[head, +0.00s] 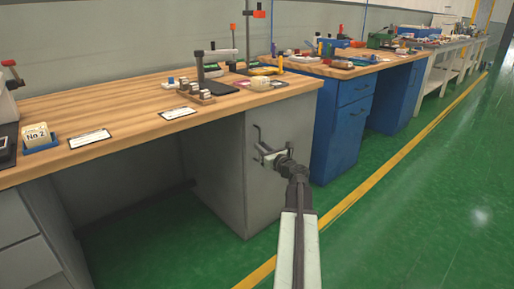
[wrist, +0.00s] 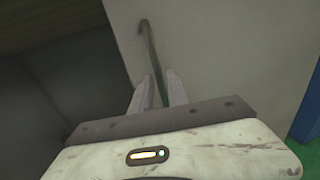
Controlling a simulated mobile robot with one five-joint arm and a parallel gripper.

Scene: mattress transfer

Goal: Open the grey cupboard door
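The grey cupboard (head: 222,170) stands under the right end of the near wooden bench. Its door (head: 276,122) looks closed, and its flat face fills much of the wrist view (wrist: 225,55). A thin dark bar handle (head: 256,134) runs upright on the door; in the wrist view its bent upper end (wrist: 145,28) shows above my fingers. My gripper (head: 268,153) is at the lower part of the handle. In the wrist view my gripper's two pale fingers (wrist: 160,85) lie close on either side of the bar and look shut on it. The lower end of the handle is hidden.
The wooden bench top (head: 120,100) overhangs the cupboard and carries small tools and cards. A blue cabinet (head: 340,135) stands just right of the grey door. Open green floor (head: 420,210) and a yellow line (head: 375,168) lie in front.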

